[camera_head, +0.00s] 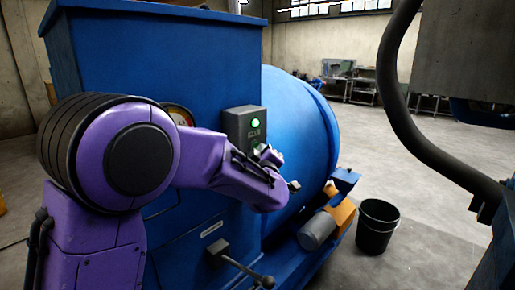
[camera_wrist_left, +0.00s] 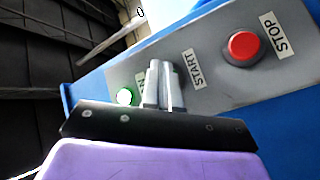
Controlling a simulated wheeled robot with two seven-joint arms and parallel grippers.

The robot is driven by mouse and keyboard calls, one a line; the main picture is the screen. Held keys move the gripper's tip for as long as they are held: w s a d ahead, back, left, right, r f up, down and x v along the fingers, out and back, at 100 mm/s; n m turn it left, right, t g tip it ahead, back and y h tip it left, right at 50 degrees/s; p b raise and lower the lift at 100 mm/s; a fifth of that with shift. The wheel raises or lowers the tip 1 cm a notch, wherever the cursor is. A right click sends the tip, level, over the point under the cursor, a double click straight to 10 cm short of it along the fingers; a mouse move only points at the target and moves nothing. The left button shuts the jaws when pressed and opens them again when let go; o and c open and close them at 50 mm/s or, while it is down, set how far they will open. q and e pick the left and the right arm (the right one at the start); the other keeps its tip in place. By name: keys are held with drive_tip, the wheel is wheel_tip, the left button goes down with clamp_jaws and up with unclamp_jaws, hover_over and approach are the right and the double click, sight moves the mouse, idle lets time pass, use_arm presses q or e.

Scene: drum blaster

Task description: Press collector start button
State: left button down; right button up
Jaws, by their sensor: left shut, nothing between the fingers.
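The grey control box (camera_head: 243,129) is mounted on the blue machine (camera_head: 160,60), with a lit green lamp (camera_head: 254,122) on its face. In the left wrist view the panel (camera_wrist_left: 215,90) shows a red button (camera_wrist_left: 243,47) by a STOP label, a START label (camera_wrist_left: 192,68) and the lit green lamp (camera_wrist_left: 124,96). My left gripper (camera_head: 266,152) is shut and empty just in front of the box's lower part. In the wrist view its fingertips (camera_wrist_left: 160,68) cover the panel between the lamp and the START label, hiding the start button. I cannot tell whether they touch it. My right gripper is out of view.
A blue drum (camera_head: 300,130) lies right of the cabinet. A lever with a dark knob (camera_head: 266,281) sticks out low at the front. A black bucket (camera_head: 377,226) stands on the floor at right. A thick black hose (camera_head: 410,130) hangs at right. The floor beyond is open.

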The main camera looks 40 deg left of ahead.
use_arm(q)
drive_tip(key=shift+s+d, duration=0.1)
drive_tip(key=shift+d, duration=0.65)
drive_tip(key=d+p, duration=0.1)
drive_tip(key=d, duration=0.1)
drive_tip(key=d+p, duration=0.1)
drive_tip(key=d, duration=0.2)
drive_tip(key=shift+s, duration=0.2)
drive_tip(key=shift+f, duration=0.15)
idle(0.5)
